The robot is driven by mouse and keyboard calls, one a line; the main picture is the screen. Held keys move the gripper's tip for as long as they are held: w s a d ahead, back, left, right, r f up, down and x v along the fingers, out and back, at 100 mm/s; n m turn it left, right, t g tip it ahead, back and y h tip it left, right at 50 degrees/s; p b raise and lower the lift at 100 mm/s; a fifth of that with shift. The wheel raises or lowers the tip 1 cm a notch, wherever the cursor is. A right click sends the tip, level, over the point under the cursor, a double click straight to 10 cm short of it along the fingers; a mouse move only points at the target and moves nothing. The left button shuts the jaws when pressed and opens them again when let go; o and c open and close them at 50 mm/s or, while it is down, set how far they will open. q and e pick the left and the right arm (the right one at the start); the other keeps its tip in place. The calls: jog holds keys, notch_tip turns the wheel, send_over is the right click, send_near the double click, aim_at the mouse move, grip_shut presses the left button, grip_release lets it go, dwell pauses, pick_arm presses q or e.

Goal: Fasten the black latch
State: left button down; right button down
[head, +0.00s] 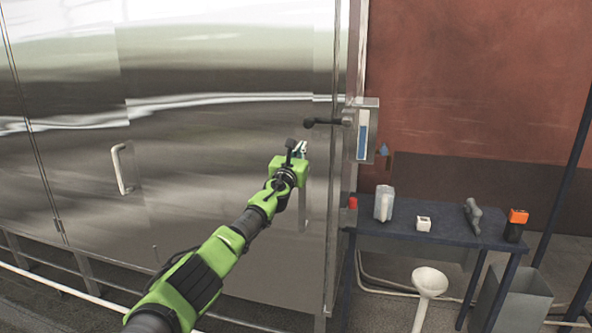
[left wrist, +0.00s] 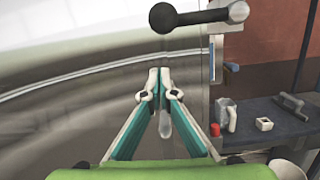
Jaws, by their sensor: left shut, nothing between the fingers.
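The black latch (head: 328,122) is a dark bar with a round knob at its left end, lying roughly level across the right edge of the steel door. It also shows at the top of the left wrist view (left wrist: 198,18). My left gripper (head: 300,148) is just below and left of the latch knob, apart from it in the picture. In the left wrist view its fingertips (left wrist: 160,72) meet, with nothing between them, and the latch appears above them. A pale door handle behind is partly hidden by my gripper. My right gripper is out of view.
The large steel door (head: 220,160) fills the left, with a white handle (head: 122,168). A grey box (head: 365,130) stands beside the latch. A dark table (head: 445,232) at right holds a jug, a small white box and other items. A white funnel (head: 430,283) is below.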

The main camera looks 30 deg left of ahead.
pick_arm(q)
jog(key=p+v, duration=0.3)
jog(key=v, duration=0.6)
jog(key=shift+s, duration=0.45)
